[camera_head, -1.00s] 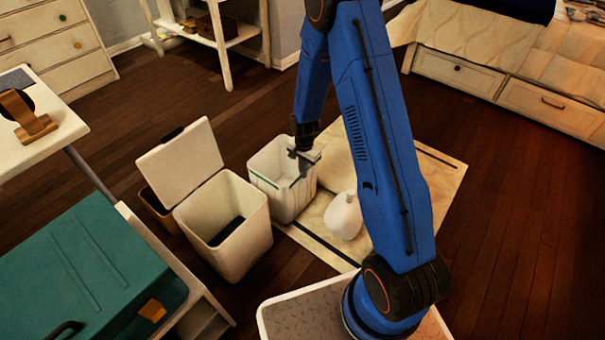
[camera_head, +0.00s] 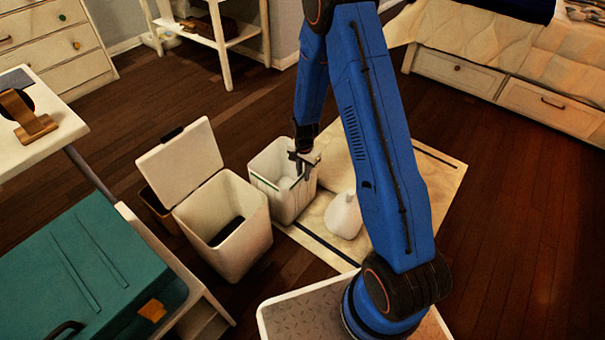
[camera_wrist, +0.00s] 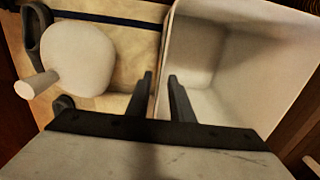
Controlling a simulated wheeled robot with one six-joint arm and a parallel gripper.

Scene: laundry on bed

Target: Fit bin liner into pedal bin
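The white pedal bin (camera_head: 236,232) stands on the floor left of centre, its lid (camera_head: 180,163) tilted open and its inside dark. A white square open-topped bucket, which looks like the bin liner (camera_head: 284,201), stands upright to its right at the rug's edge; its pale inside fills the right of the wrist view (camera_wrist: 235,45). My gripper (camera_head: 303,165) is at the bucket's near right rim. In the wrist view my gripper's dark fingers (camera_wrist: 162,88) stand apart, one outside the bucket's wall and one inside. A gap shows between them; firm contact with the wall is not visible.
A white rounded bottle-like thing with a neck (camera_head: 344,216) sits on the cream rug (camera_head: 440,170), right of the bucket. A brown container (camera_head: 158,207) stands behind the pedal bin. A teal case (camera_head: 85,275) lies at the front left. Dark floor is clear at right.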

